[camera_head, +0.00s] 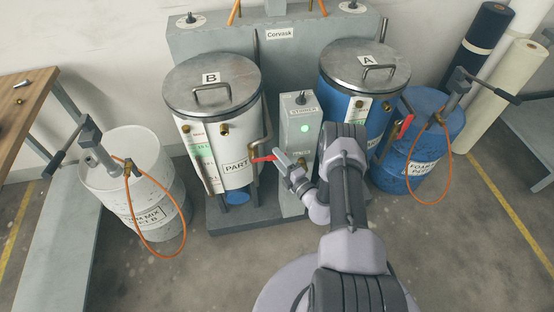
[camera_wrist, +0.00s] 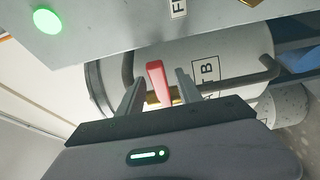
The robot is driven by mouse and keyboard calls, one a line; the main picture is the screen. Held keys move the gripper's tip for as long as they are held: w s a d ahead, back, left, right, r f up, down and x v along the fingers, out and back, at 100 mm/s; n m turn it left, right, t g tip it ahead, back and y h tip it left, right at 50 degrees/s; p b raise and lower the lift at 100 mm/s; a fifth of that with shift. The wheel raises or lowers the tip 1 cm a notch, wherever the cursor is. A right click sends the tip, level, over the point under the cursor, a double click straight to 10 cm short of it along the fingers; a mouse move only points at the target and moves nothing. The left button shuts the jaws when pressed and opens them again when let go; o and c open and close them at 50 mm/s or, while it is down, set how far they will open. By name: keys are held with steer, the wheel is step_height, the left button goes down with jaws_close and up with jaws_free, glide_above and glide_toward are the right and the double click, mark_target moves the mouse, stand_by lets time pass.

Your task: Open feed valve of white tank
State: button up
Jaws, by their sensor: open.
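The white tank (camera_head: 240,120) with a grey lid marked B stands left of centre in the head view. Its red valve handle (camera_head: 263,159) sticks out low on the tank's right side. My gripper (camera_head: 281,157) is open just right of the handle. In the wrist view, the red handle (camera_wrist: 157,78) appears between the two open fingers of my gripper (camera_wrist: 160,88), with brass valve parts behind it. I cannot tell whether either finger touches the handle. The tank's side (camera_wrist: 235,62) with a PART B label lies beyond.
A grey control box (camera_head: 300,132) with a lit green button stands just right of the handle. The blue tank A (camera_head: 336,92) with its own red handle (camera_head: 407,125) is farther right. A white drum (camera_head: 125,185) and a blue drum (camera_head: 418,170) with orange hoses flank the machine.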

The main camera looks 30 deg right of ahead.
steer(key=shift+w+a, duration=0.1)
steer(key=shift+w, duration=0.5)
steer(key=shift+c, duration=0.4)
jaws_close()
stand_by(0.6)
